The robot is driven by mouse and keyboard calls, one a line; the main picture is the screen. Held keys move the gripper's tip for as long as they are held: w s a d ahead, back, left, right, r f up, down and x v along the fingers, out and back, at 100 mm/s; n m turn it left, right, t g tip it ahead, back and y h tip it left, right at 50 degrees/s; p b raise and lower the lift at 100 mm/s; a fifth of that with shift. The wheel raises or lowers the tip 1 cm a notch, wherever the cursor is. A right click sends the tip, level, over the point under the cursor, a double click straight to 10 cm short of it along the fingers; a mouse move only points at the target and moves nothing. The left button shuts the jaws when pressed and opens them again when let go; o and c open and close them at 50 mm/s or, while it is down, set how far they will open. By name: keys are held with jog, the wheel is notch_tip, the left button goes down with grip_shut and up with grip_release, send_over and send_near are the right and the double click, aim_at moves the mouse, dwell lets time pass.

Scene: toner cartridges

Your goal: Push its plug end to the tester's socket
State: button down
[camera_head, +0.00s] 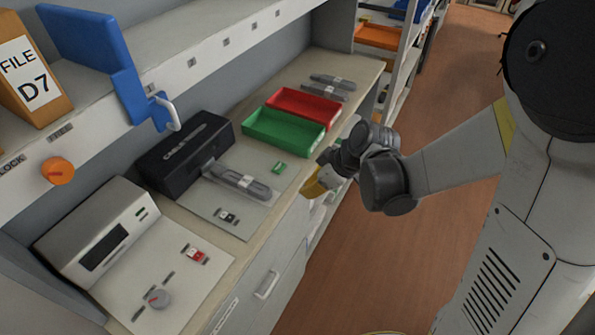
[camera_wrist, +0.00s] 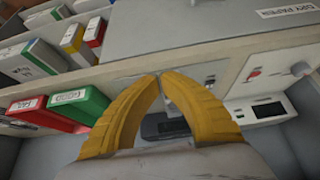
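A grey toner cartridge (camera_head: 243,181) with a pale label lies flat on a light panel in front of the black tester (camera_head: 180,155). Its narrow left end (camera_head: 208,166) points at the tester's front; I cannot tell whether it touches or enters the socket, which is hidden. My gripper (camera_head: 314,186) has yellow fingers and is beside the counter's front edge, to the right of the cartridge and apart from it. In the wrist view, the fingertips (camera_wrist: 160,76) meet with nothing visible between them. A dark shape (camera_wrist: 165,126) shows behind the fingers, partly hidden.
Green (camera_head: 284,127) and red (camera_head: 304,105) trays stand behind the cartridge. Two more cartridges (camera_head: 330,84) lie farther back. A white device (camera_head: 100,232) with a display and knob stands at front left. A shelf (camera_head: 200,55) overhangs the counter's back.

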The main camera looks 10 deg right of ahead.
aim_at(273, 193)
jog(key=b+x, duration=0.3)
jog(key=x, duration=0.7)
jog(key=shift+s+a+b, duration=0.1)
jog(key=shift+a+b, duration=0.1)
jog(key=shift+b, duration=0.1)
jog(key=shift+w+a+r, duration=0.1)
jog(key=shift+w+a, duration=0.65)
jog(key=shift+a, duration=0.15)
jog(key=shift+w+a+r, duration=0.1)
jog(key=shift+w+a, duration=0.4)
jog(key=shift+a, duration=0.05)
jog(key=shift+a, duration=0.1)
jog(key=shift+w+a+b, duration=0.5)
jog(key=shift+a, duration=0.1)
